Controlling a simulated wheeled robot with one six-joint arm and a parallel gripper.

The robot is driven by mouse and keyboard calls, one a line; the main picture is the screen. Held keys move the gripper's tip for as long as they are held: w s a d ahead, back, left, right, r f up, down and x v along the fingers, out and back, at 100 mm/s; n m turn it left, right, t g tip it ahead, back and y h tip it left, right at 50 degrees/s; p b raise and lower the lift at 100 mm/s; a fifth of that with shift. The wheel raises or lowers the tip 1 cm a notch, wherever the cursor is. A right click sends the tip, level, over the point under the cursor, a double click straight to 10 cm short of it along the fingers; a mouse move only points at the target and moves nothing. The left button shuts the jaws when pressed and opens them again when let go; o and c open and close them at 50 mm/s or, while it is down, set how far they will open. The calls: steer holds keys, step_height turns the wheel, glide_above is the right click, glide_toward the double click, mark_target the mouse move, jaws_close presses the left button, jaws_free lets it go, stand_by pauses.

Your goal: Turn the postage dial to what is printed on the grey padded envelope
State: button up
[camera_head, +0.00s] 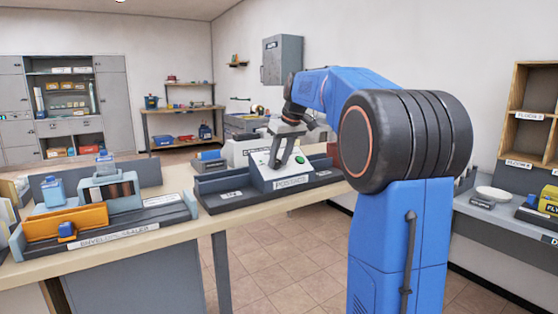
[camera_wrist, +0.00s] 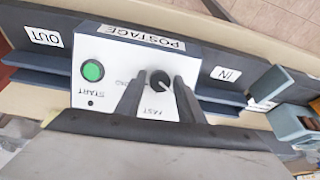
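The postage machine (camera_head: 283,172) stands on the long bench, with a sloped white panel labelled POSTAGE. In the wrist view the white panel (camera_wrist: 112,60) carries a round black dial (camera_wrist: 160,79) with a pale pointer mark, and the word FAST is printed beside it. Other print by the dial is partly hidden by a finger. My gripper (camera_wrist: 160,88) is open, with one finger on each side of the dial; I cannot tell whether they touch it. In the head view my gripper (camera_head: 279,152) is over the panel. I cannot make out a grey padded envelope.
A green START button (camera_wrist: 93,70) is beside the dial. OUT and IN trays flank the machine. An envelope sealer (camera_head: 112,226) with an orange part stands left on the bench. A side counter (camera_head: 500,227) and wooden pigeonholes (camera_head: 530,110) are at right.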

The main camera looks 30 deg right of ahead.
steer(key=shift+f, duration=0.15)
steer(key=c, duration=0.8)
steer(key=m+y, duration=0.1)
steer(key=m, duration=0.4)
steer(key=m+t, duration=0.1)
steer(key=m, duration=0.5)
steer(key=shift+y, duration=0.4)
